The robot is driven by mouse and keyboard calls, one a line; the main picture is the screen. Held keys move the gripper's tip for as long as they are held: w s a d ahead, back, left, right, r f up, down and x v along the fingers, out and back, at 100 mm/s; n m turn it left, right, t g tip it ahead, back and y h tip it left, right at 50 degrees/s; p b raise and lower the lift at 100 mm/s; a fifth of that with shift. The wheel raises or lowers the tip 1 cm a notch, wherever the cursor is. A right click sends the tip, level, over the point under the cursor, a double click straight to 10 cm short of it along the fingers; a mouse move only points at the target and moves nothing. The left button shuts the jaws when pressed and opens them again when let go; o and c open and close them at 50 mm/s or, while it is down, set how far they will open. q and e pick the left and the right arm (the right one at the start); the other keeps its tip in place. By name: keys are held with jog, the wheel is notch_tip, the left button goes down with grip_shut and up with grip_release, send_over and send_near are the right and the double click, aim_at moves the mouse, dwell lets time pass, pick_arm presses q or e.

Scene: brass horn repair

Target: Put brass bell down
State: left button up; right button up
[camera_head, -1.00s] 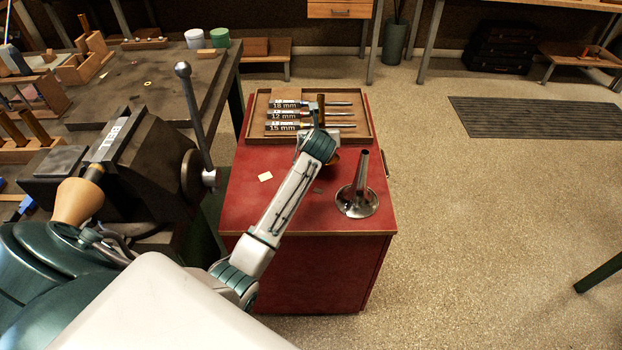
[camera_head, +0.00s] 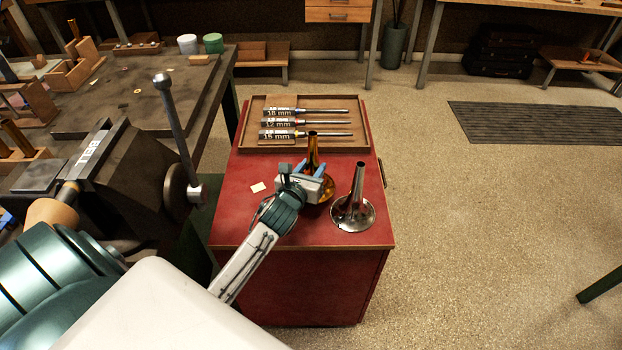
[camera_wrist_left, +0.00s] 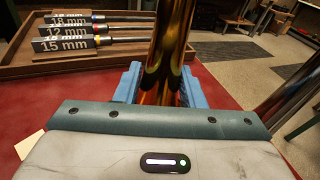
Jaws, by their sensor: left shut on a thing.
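The brass bell (camera_head: 313,150) is a golden horn with its narrow tube pointing up and its flared end low, over the red cabinet top, left of the silver bell. My left gripper (camera_head: 312,172) is shut on its tube, with a blue finger on each side. In the left wrist view the brass tube (camera_wrist_left: 168,50) rises upright between the blue fingers (camera_wrist_left: 162,86). My gripper hides part of the flare, so I cannot tell whether its rim touches the cabinet top. My right gripper is not in view.
A silver bell (camera_head: 354,208) stands flare down close to the right on the red cabinet (camera_head: 240,222). A wooden tray (camera_head: 257,105) with several labelled mandrels lies behind. A pale card (camera_head: 258,187) lies left. A vise (camera_head: 125,190) stands on the left bench.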

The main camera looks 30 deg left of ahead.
pick_arm(q)
notch_tip(320, 180, down, 4)
jog(key=shift+r, duration=0.25)
jog(key=shift+f, duration=0.1)
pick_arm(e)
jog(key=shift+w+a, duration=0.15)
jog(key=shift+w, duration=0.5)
pick_arm(q)
jog(key=o, duration=1.1)
jog(key=shift+o, duration=0.7)
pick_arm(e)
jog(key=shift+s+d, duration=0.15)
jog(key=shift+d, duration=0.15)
